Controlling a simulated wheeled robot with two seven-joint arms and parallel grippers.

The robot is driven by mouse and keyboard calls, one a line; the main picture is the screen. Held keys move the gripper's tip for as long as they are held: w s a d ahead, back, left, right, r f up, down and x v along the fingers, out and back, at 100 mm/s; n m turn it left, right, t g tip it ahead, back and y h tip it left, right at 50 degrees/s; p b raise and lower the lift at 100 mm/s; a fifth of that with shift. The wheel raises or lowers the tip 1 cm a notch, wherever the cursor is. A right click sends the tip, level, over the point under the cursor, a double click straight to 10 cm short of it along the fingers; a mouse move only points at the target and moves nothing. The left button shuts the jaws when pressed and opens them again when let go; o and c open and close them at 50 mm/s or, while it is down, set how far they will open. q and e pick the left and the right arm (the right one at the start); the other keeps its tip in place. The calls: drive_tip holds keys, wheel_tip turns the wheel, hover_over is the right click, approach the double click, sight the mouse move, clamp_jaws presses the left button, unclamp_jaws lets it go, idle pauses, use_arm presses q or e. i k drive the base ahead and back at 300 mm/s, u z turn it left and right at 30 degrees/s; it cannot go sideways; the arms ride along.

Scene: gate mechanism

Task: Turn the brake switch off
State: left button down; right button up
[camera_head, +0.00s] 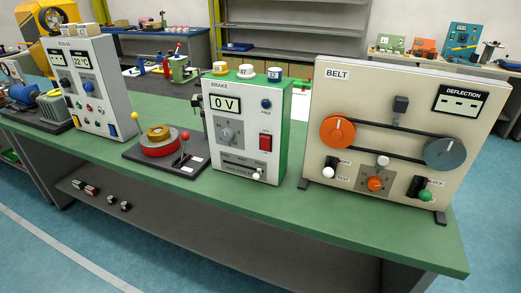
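The brake unit is a white and green box (243,152) labelled BRAKE, upright at the middle of the green bench. A red rocker switch (265,143) sits on the right of its front panel; I cannot tell which side of it is pressed. Its display (223,104) reads 0 V. A grey dial (227,134) is below the display, a blue button or lamp (266,104) above the switch, and a white knob (256,176) near the bottom. Neither of my grippers is in view.
A beige BELT panel (395,90) stands right of the brake unit. To the left are a dark base with a red disc (160,146) and a red-knobbed lever (184,137), then a white relay box (92,85). The bench's front strip (300,215) is clear.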

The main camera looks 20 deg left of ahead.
sight(265, 141)
drive_tip(key=z, duration=0.65)
drive_tip(key=i, duration=0.75)
drive_tip(key=u, duration=0.65)
